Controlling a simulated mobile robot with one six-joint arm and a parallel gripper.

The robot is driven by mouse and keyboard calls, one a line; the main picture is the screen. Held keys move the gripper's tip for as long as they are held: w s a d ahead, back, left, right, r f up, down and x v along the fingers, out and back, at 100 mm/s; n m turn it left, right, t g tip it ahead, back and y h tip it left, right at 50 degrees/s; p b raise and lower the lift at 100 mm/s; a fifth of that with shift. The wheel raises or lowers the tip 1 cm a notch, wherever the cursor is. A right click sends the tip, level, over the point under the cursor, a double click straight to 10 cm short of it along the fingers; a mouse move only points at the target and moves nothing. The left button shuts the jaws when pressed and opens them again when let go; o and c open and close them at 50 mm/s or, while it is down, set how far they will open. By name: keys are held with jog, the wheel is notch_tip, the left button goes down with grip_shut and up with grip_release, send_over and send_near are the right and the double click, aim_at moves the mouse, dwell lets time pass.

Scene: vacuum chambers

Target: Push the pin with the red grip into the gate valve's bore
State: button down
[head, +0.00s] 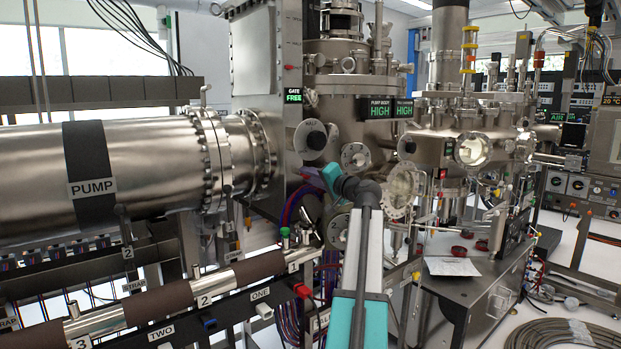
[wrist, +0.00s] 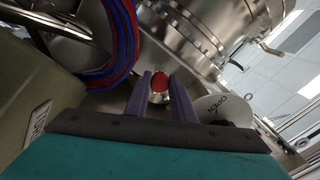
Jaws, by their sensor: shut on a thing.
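In the wrist view, the red grip of the pin (wrist: 160,83) sits between the two dark fingers of my gripper (wrist: 160,77), which is shut on it. A pale metal part shows just below the red grip. The far end of the pin is hidden. In the head view, the teal end of my arm and my gripper (head: 314,172) are close to the lower right side of the gate valve (head: 262,85), a tall flat metal housing with a green "GATE FREE" sign (head: 293,96). The pin and the bore cannot be made out there, so whether the pin is in the bore is unclear.
Red and blue hoses (wrist: 122,40) hang at upper left. The large PUMP cylinder (head: 155,165) is at left, with pipes below. A steel table (head: 470,290) stands at right.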

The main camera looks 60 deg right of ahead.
jog(key=shift+w, duration=0.1)
dwell(0.6)
jog(key=c, duration=1.4)
grip_release()
jog(key=shift+c, duration=0.2)
jog(key=b+v, duration=0.1)
jog(key=v, duration=0.6)
jog(key=shift+b, duration=0.35)
